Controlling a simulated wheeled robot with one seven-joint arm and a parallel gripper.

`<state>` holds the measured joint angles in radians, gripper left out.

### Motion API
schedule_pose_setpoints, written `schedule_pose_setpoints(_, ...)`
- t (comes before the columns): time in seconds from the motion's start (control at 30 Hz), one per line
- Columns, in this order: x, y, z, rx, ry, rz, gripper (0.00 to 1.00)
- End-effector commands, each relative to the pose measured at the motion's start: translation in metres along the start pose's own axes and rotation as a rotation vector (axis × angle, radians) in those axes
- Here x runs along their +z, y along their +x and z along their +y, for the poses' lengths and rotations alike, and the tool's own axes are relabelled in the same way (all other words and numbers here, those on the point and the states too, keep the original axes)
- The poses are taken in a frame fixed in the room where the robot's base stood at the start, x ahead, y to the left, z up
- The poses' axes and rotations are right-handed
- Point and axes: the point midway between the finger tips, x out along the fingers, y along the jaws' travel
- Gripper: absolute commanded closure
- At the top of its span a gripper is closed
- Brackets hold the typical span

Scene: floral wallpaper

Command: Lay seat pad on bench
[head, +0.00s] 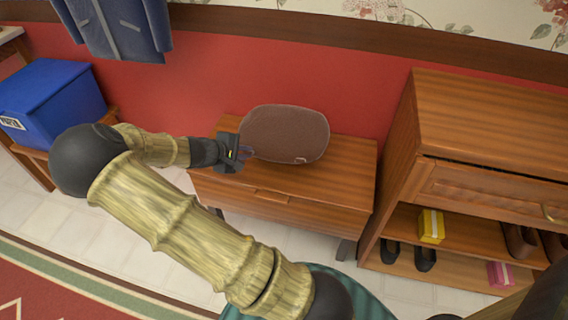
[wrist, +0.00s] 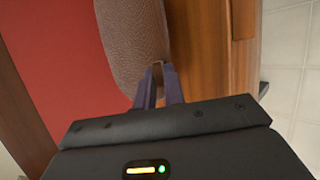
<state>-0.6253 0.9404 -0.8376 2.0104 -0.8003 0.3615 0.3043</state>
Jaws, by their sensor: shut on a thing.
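The seat pad (head: 285,133) is brown, flat and rounded. In the head view it is over the top of the wooden bench (head: 345,160), towards the wall side. I cannot tell whether its underside touches the bench. My gripper (head: 243,153) is at the pad's left edge, shut on it. In the wrist view the pad (wrist: 130,40) runs up from the fingertips (wrist: 158,75), with the bench top (wrist: 190,45) to its right and the red wall to its left.
A blue box (head: 55,100) stands on a small wooden stand at the left. A wooden shoe cabinet (head: 490,120) stands right of the bench, with shoes and a yellow box (head: 431,226) on its shelf. A blue jacket (head: 118,25) hangs above. White tiles and a patterned rug (head: 60,285) cover the floor.

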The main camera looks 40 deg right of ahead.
Motion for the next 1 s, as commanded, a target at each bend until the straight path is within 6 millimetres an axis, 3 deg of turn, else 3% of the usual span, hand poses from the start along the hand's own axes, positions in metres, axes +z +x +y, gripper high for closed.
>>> schedule_pose_setpoints(0.1,0.001,0.01,-0.004,-0.01,0.025,-0.028,1.0)
schedule_pose_setpoints(0.57,0.005,0.015,-0.003,-0.014,0.034,-0.046,1.0)
schedule_pose_setpoints(0.83,-0.009,0.042,-0.039,-0.012,0.029,-0.043,1.0)
schedule_pose_setpoints(1.0,-0.013,0.049,-0.049,-0.012,0.031,-0.04,1.0)
